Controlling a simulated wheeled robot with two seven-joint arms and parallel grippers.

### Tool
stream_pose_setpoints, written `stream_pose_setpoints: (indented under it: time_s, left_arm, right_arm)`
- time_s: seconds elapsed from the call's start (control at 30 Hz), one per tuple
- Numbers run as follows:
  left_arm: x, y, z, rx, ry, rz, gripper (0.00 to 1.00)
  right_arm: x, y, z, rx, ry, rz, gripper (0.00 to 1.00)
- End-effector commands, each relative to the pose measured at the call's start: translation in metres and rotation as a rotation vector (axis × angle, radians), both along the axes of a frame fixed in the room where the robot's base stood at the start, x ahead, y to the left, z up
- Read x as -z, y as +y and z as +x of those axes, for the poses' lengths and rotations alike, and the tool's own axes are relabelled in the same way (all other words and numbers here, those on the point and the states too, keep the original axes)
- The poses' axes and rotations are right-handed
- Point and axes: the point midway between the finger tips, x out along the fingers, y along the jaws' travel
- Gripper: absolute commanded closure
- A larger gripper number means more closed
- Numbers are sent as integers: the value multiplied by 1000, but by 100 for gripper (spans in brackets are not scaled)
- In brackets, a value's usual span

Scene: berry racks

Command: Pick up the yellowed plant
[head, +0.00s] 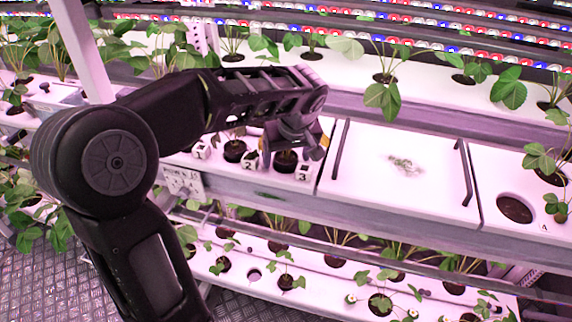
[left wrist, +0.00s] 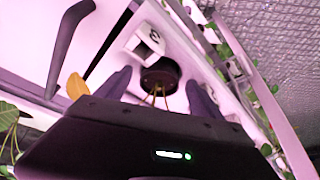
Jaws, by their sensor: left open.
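The yellowed plant (left wrist: 76,86) shows a yellow leaf left of my left gripper in the left wrist view. Its thin stems rise from a dark round pot (left wrist: 160,72). In the head view this pot (head: 286,162) sits in the white shelf beside a block marked 3 (head: 303,172). My left gripper (head: 287,150) is right above the pot, pointing down. In the left wrist view, the open fingers of my left gripper (left wrist: 160,82) stand on either side of the pot and stems. I cannot tell whether they touch them. My gripper body hides most of the plant.
Other numbered blocks (head: 249,161) and pots (head: 235,150) stand just left. A white panel (head: 385,165) with dark handles lies right. An empty round hole (head: 514,209) is farther right. Planted racks run behind and below.

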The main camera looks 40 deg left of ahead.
Motion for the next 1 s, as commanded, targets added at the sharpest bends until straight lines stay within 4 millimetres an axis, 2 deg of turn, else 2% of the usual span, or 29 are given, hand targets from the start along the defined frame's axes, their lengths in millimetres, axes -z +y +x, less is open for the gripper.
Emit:
stream_pose_setpoints:
  time_s: [0.27, 1.0]
  left_arm:
    - [0, 0, 0, 0, 0, 0, 23]
    - [0, 0, 0, 0, 0, 0, 84]
  right_arm:
    - [0, 0, 0, 0, 0, 0, 64]
    - [0, 0, 0, 0, 0, 0, 64]
